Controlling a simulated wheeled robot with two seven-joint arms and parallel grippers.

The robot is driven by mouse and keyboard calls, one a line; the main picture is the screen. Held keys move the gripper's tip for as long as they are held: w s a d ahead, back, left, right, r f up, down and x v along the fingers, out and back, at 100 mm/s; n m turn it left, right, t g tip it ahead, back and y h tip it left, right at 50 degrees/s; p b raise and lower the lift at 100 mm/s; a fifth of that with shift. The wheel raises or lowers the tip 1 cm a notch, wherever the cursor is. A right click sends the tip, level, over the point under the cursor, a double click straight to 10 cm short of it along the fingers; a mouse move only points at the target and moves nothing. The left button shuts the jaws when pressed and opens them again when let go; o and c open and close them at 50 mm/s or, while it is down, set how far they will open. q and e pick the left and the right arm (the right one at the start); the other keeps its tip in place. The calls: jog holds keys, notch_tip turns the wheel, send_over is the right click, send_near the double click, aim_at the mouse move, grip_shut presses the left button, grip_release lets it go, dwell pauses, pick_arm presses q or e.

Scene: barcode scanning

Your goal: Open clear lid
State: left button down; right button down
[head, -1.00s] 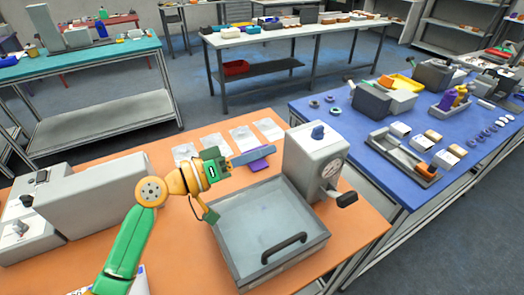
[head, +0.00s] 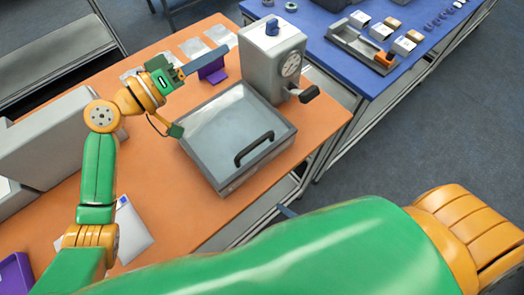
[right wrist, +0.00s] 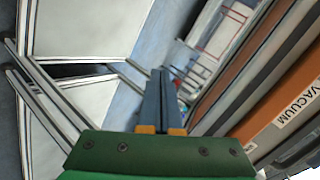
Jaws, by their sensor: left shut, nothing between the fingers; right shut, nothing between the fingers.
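The clear lid (head: 215,112) lies flat and closed over a grey tray-like box on the orange table. A dark handle (head: 254,149) stands at its front edge. My left gripper (head: 226,50) is shut and empty behind the lid, above a small purple stand (head: 213,72); I cannot tell whether they touch. My right arm crosses the foreground of the head view, its gripper outside that view. In the right wrist view my right gripper (right wrist: 161,72) is shut and empty, apart from the lid, which I cannot make out there.
A grey machine (head: 268,55) with a dial and a dark-ended lever (head: 309,94) stands behind the box at right. A blue table (head: 325,55) with trays is beyond it. Several pale sheets lie behind the lid. The right wrist view shows a VACUUM label (right wrist: 298,104) at right.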

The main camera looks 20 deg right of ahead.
jog(key=a+r+m+t+y, duration=0.1)
jog(key=r+m, duration=0.2)
jog(key=r, duration=0.1)
jog(key=a+r+m+t+y, duration=0.1)
jog(key=r+m, duration=0.2)
jog(key=r, duration=0.1)
jog(key=a+r+m+t+y, duration=0.1)
jog(key=r+m+t, duration=0.1)
jog(key=r+m, duration=0.2)
jog(key=shift+s+a+r+y, duration=0.2)
jog(key=shift+s+r+y, duration=0.05)
jog(key=shift+s+y, duration=0.1)
notch_tip(320, 180, up, 8)
jog(key=d+m+t+h, duration=0.2)
jog(key=m+t, duration=0.2)
jog(key=m, duration=0.9)
jog(key=x, duration=0.9)
jog(key=shift+r, duration=0.25)
jog(key=shift+r, duration=0.75)
pick_arm(q)
jog(key=c, duration=1.6)
grip_release()
jog(key=c, duration=0.8)
grip_release()
jog(key=shift+c, duration=0.2)
